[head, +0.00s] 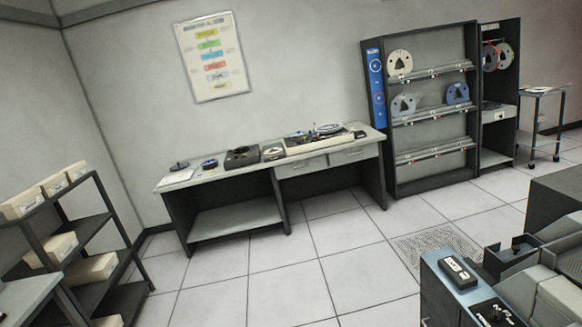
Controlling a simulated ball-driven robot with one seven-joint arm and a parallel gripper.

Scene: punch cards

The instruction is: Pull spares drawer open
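A grey-topped workbench (232,178) stands against the far wall, seen at a tilt. Two light drawer fronts sit side by side under its top at the right: a left drawer (302,168) and a right drawer (354,155). Both look shut. I cannot read any label, so I cannot tell which one is the spares drawer. My gripper does not show in this view, and the bench is some way across the room.
A shelf of boxes (97,222) stands at left. A tape rack (433,140), a dark cabinet (497,90) and a small cart (543,108) stand at right. A blue-panelled machine (445,290) fills the lower right. The tiled floor (275,270) before the bench is clear.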

